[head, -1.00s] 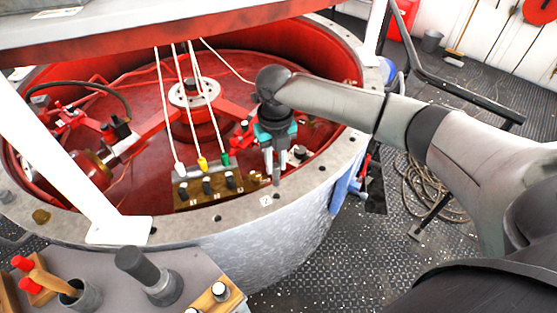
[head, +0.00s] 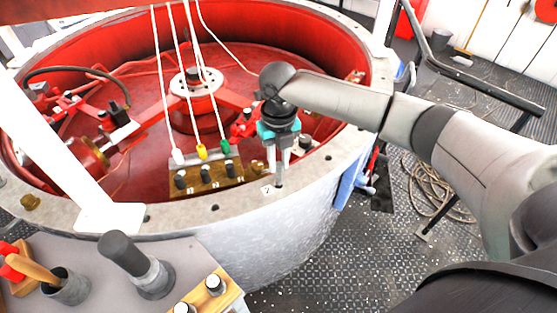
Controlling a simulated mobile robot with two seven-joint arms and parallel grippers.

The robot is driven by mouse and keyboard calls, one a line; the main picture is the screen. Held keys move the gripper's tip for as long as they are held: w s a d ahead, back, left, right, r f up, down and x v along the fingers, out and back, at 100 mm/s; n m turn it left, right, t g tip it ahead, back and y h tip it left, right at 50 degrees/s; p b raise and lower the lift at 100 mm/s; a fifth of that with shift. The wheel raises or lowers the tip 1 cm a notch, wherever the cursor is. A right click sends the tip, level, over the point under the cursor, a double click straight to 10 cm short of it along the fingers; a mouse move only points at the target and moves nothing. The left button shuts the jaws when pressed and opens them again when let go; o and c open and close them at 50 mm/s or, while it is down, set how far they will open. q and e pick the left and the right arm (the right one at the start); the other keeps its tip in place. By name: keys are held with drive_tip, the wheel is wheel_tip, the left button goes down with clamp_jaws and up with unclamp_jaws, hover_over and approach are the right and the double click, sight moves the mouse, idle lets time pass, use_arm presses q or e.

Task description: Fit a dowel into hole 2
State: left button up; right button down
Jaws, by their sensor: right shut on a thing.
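My right gripper (head: 278,170) is upright over the near rim of the big round red-lined housing, its pale fingers shut on a small dark dowel (head: 279,182). The dowel points down, with its lower end at the rim just right of the white label 2 (head: 268,190). Hole 2 is not clearly visible; the dowel and fingers cover the rim beside the label. I cannot tell whether the dowel's end is in the hole or just above it. My left gripper is out of view.
A brass block (head: 206,190) with black knobs and white, yellow and green plugs stands just left of the gripper. The grey rim (head: 240,201) has other open holes. A wooden rack (head: 222,296) with capped pegs and a grey bench (head: 190,255) are at the lower left.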

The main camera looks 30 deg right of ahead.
drive_tip(key=shift+f+b, duration=0.5)
drive_tip(key=shift+f, duration=1.25)
idle(1.2)
drive_tip(key=c, duration=0.6)
unclamp_jaws()
drive_tip(key=shift+c, duration=0.2)
wheel_tip(320, 180, up, 15)
drive_tip(key=p, duration=0.2)
drive_tip(key=shift+r+p, duration=0.15)
drive_tip(key=shift+p, duration=0.15)
